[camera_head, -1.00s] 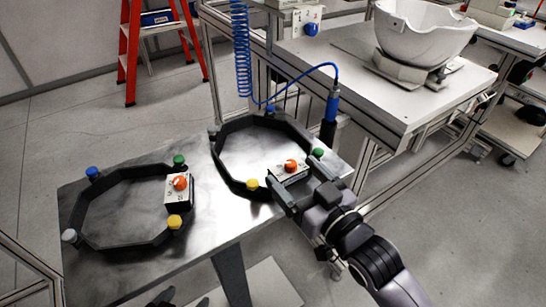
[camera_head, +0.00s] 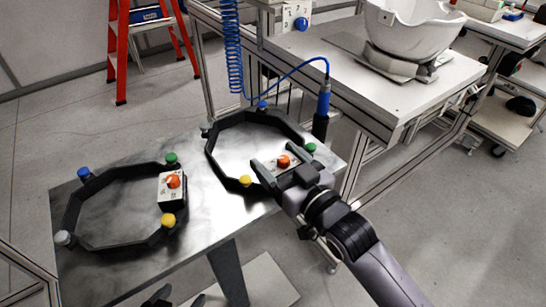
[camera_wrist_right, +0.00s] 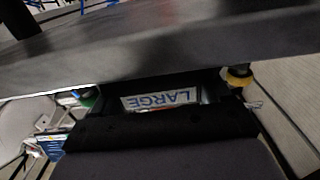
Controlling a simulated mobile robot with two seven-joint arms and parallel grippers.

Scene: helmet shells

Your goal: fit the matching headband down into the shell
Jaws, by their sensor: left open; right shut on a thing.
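Two black octagonal headbands with coloured knobs lie on a metal table. My right gripper (camera_head: 279,162) is shut on the block with the orange knob (camera_head: 284,161) of the right headband (camera_head: 213,160). That headband still appears to rest on the table. In the right wrist view, the gripped block's label (camera_wrist_right: 160,99) reads "LARGE". The left headband (camera_head: 75,207) has a similar block, its label too small to read. The white shell (camera_head: 412,27) sits bowl-like, opening upward, on a grey stand on the workbench. My left gripper (camera_head: 177,299) is open and empty, partly cut off at the bottom edge.
The workbench (camera_head: 455,80) stands behind and right of the metal table (camera_head: 205,215), higher than it. A coiled blue hose (camera_head: 233,55) and blue-black tool (camera_head: 322,108) hang between them, close to the right headband. A red ladder (camera_head: 120,55) stands at back left.

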